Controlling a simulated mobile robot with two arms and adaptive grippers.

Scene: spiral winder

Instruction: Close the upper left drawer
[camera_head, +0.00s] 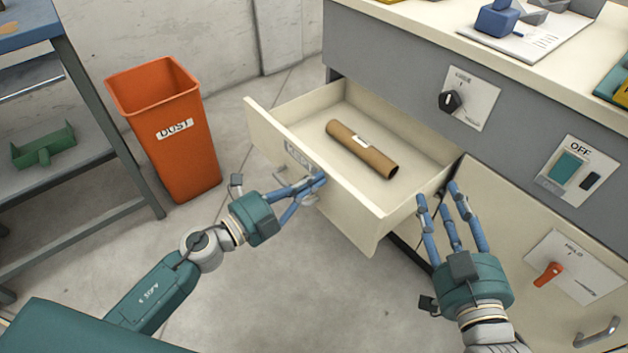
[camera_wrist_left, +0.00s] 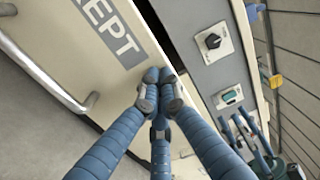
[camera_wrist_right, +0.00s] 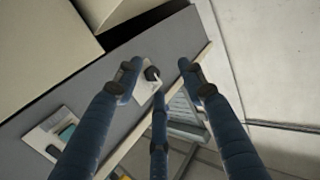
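The upper left drawer (camera_head: 390,215) is cream and stands pulled well out of the grey cabinet. A brown cardboard tube (camera_head: 361,150) with a white label lies inside it. The drawer's handle (camera_head: 294,185) is on the front, below a grey label; the handle also shows in the left wrist view (camera_wrist_left: 45,70). My left gripper (camera_head: 318,182) is at the drawer front, right of the handle. Its fingertips are drawn together with nothing visible between them; whether they touch the front is unclear. My right gripper (camera_head: 445,195) is open and empty, close to the drawer's right front corner.
An orange dust bin (camera_head: 172,130) stands left of the drawer, and a shelf rack (camera_head: 100,130) is further left. The cabinet face carries a black knob (camera_head: 450,100), a switch panel (camera_head: 577,170) and an orange lever (camera_head: 548,274). The floor before the drawer is clear.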

